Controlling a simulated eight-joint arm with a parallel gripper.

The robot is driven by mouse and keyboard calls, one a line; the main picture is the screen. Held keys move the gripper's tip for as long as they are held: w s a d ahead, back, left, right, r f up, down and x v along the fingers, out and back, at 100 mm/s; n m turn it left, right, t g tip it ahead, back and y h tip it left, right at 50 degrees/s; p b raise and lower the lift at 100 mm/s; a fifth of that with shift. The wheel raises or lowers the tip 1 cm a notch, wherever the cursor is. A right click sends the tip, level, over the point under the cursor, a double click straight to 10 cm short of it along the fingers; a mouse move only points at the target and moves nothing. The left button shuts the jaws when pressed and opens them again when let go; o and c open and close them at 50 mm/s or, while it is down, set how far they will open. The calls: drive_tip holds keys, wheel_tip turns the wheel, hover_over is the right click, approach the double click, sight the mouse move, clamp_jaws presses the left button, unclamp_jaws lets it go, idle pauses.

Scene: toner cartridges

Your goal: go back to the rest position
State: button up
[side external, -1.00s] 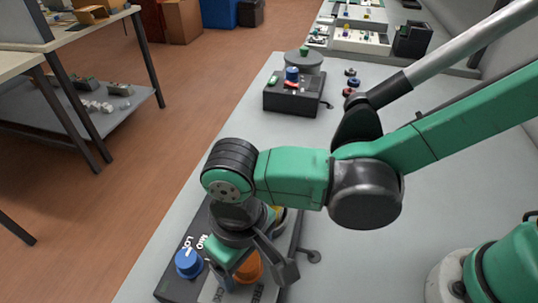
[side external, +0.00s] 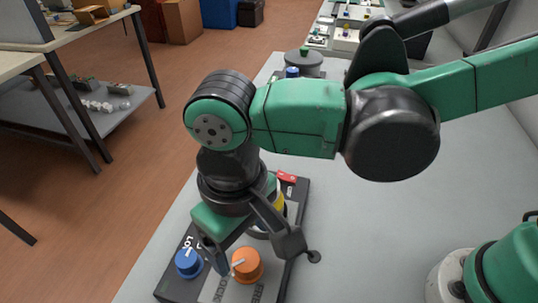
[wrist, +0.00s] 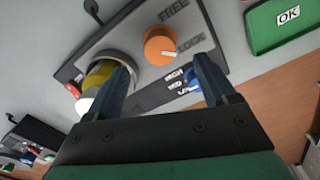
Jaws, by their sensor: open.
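My gripper (side external: 255,256) is open and empty above the control box (side external: 175,283), its fingers pointing down. The orange knob (side external: 246,266) is below the fingers, apart from them, and its white pointer is visible. In the wrist view the fingers (wrist: 157,63) are spread, and the orange knob (wrist: 160,45) lies beyond them, near the words FREE and LOCK. The blue knob (side external: 189,263) is to the left on the same box.
A yellow part (side external: 278,202) in a round holder and a red switch (side external: 287,177) are on the box's far side. A second device with a blue knob (side external: 292,72) stands farther back. A green OK panel (wrist: 279,24) shows in the wrist view.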

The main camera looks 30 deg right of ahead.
drive_tip(key=shift+w+r, duration=0.2)
drive_tip(key=shift+w, duration=0.05)
drive_tip(key=w+d+r+m+t+y, duration=0.1)
drive_tip(key=w+d+r+t+y, duration=0.2)
drive_tip(key=w+d, duration=0.5)
drive_tip(key=s+d+m+t+h, duration=0.3)
drive_tip(key=d+t, duration=0.1)
drive_tip(key=d, duration=1.3)
drive_tip(key=shift+s+d+f, duration=0.15)
drive_tip(key=shift+d, duration=0.25)
